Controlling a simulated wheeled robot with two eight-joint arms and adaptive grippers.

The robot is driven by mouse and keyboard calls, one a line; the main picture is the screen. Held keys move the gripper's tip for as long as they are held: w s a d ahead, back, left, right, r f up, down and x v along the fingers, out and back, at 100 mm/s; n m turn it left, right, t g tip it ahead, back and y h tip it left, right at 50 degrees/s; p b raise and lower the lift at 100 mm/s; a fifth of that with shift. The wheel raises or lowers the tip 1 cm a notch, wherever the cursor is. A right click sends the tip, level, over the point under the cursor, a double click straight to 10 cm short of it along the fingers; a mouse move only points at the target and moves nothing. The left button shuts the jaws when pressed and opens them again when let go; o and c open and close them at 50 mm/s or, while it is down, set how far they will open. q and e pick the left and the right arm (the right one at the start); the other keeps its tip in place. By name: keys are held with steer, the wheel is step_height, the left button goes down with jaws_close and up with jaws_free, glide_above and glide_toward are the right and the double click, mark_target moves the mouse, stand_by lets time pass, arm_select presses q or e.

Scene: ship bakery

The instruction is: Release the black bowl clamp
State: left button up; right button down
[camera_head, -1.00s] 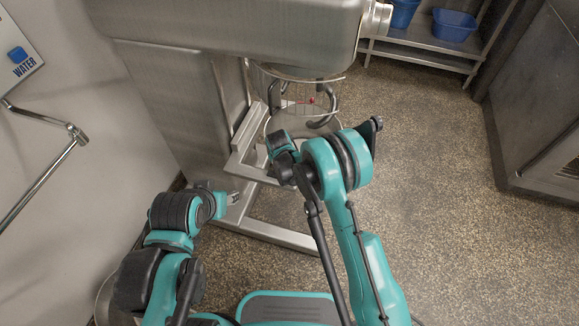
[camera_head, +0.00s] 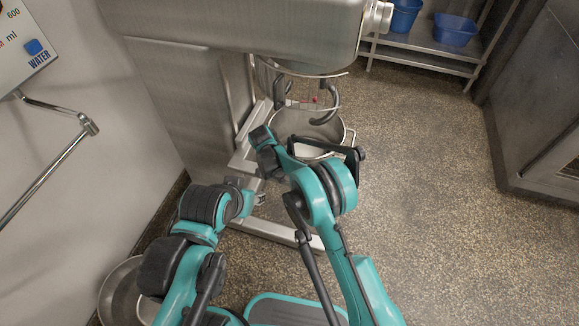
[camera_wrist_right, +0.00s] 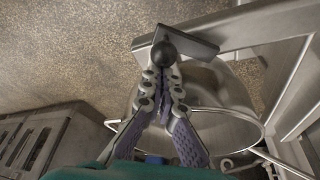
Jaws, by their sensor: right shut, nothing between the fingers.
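The steel mixer bowl (camera_wrist_right: 215,85) lies just right of the fingers. In the head view the bowl (camera_head: 338,132) sits under the mixer, partly hidden by my right arm, and the clamp and right fingertips cannot be made out. My left gripper (camera_head: 252,197) is low beside the mixer's frame; its fingers are not clear.
The mixer head (camera_head: 250,30) overhangs the bowl, with a wire guard and hook below it. A loose steel bowl (camera_head: 122,285) stands at lower left. A rack with blue bins (camera_head: 455,30) and a steel oven (camera_head: 540,110) stand right. The speckled floor between is clear.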

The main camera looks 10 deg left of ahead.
steer(key=m, duration=0.1)
steer(key=s+a+m+g, duration=0.1)
steer(key=m, duration=0.1)
steer(key=shift+s+a+h, duration=0.15)
steer(key=shift+s+h, duration=0.1)
steer(key=shift+h, duration=0.15)
arm_select(q)
steer(key=shift+f, duration=0.15)
arm_select(e)
steer(key=shift+s+a, duration=0.45)
steer(key=shift+a, duration=0.35)
